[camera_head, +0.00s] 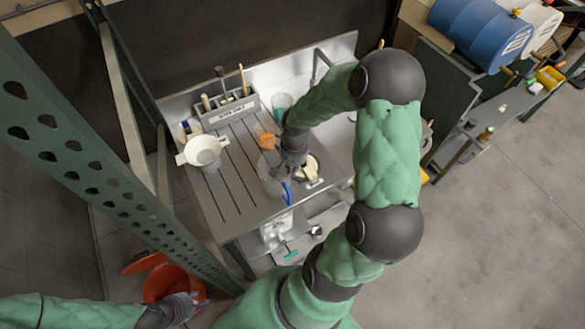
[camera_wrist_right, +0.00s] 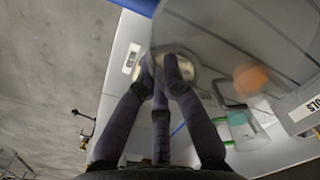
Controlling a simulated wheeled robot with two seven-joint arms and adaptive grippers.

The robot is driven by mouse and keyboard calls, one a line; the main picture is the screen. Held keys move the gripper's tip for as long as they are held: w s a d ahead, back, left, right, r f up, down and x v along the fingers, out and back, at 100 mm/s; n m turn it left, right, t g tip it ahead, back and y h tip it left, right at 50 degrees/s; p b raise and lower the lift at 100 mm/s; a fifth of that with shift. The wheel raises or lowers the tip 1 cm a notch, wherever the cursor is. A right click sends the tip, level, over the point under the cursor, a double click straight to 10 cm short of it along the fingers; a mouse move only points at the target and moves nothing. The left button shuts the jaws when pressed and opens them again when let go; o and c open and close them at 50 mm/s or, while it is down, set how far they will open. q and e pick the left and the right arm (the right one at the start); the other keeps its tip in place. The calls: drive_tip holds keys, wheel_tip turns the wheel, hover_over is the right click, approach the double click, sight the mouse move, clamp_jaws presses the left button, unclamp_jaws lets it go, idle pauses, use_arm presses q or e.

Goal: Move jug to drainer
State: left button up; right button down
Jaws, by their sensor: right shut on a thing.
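A clear jug (camera_head: 268,186) with a blue handle is over the right part of the grooved metal drainer (camera_head: 226,192). In the right wrist view the jug (camera_wrist_right: 225,40) is large and see-through beyond my fingers. My right gripper (camera_head: 284,170) is shut on the jug, and its fingertips (camera_wrist_right: 168,68) meet at the jug's side. I cannot tell whether the jug's base touches the surface. My left gripper (camera_head: 190,305) is low at the lower left, by an orange bucket (camera_head: 166,282), and its fingers are too small to read.
A white strainer (camera_head: 203,151) stands at the drainer's left. A grey tool holder (camera_head: 228,111) is at the back. A clear beaker with orange contents (camera_head: 266,138) and a teal beaker (camera_head: 280,103) stand near the jug. The drainer's front left is clear. A green upright (camera_head: 110,170) stands at the left.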

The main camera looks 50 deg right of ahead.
drive_tip(key=c, duration=1.4)
unclamp_jaws()
drive_tip(key=shift+f, duration=0.1)
drive_tip(key=shift+o, duration=0.2)
wheel_tip(320, 180, up, 12)
drive_tip(key=p, duration=0.1)
drive_tip(key=shift+s+d, duration=0.15)
drive_tip(key=shift+d, duration=0.1)
